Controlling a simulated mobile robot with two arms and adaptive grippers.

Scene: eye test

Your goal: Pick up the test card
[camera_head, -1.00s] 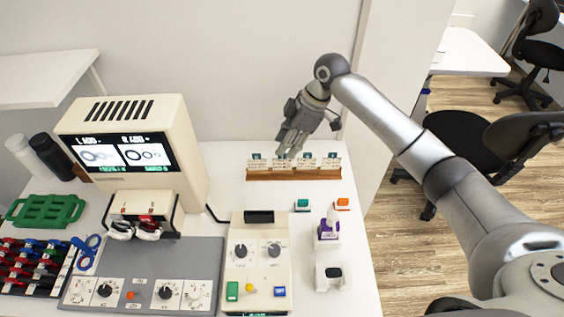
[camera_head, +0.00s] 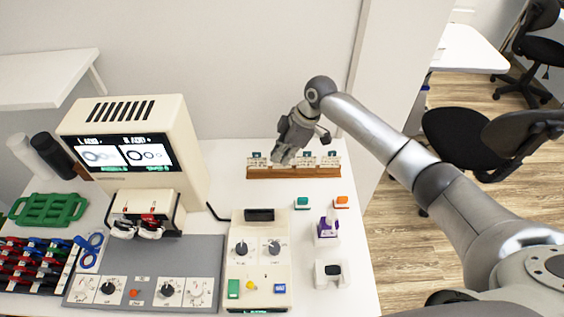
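Several small white test cards (camera_head: 331,160) with dark green tops stand in a row in a long brown wooden holder (camera_head: 294,173) at the back of the table. My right gripper (camera_head: 281,160) reaches down from above at the row, in front of the left-middle cards, and hides part of them. Its fingers look close together, but whether they are shut, or touch a card, I cannot tell. My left gripper is not in view.
A cream machine with a screen (camera_head: 132,152) stands left of the holder. In front are a cream control box (camera_head: 258,262), a purple-topped bottle (camera_head: 327,226), and small green (camera_head: 301,203) and orange (camera_head: 341,202) pieces. A wall stands close behind.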

